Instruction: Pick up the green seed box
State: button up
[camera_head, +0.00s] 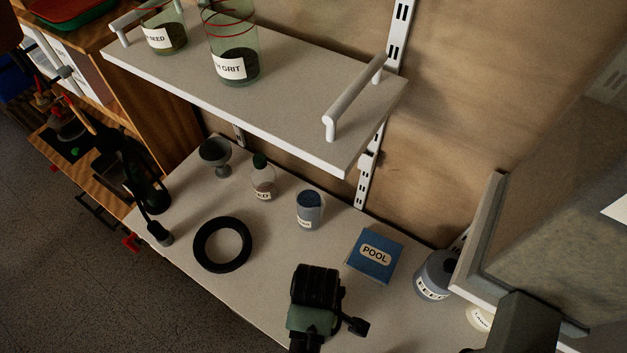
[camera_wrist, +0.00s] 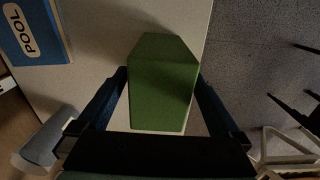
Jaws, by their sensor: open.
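The green seed box (camera_wrist: 163,85) stands out in the wrist view as a plain green block near the edge of the pale shelf. My gripper (camera_wrist: 161,76) is open, with one dark finger on each side of the box. The fingers look very close to its sides; I cannot tell whether they touch. In the head view my dark gripper (camera_head: 318,290) is over the front of the lower shelf. No label is visible on the box.
A blue POOL box (camera_head: 374,255) lies behind and right of my gripper. A black ring (camera_head: 222,244), a small jar (camera_head: 310,209) and a bottle (camera_head: 263,178) stand to the left. The upper shelf (camera_head: 290,112) overhangs the back. A FEED jar (camera_head: 436,275) is at right.

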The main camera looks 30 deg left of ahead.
jog(key=f, duration=0.5)
jog(key=shift+a, duration=0.2)
jog(key=shift+r, duration=0.1)
jog(key=shift+c, duration=0.3)
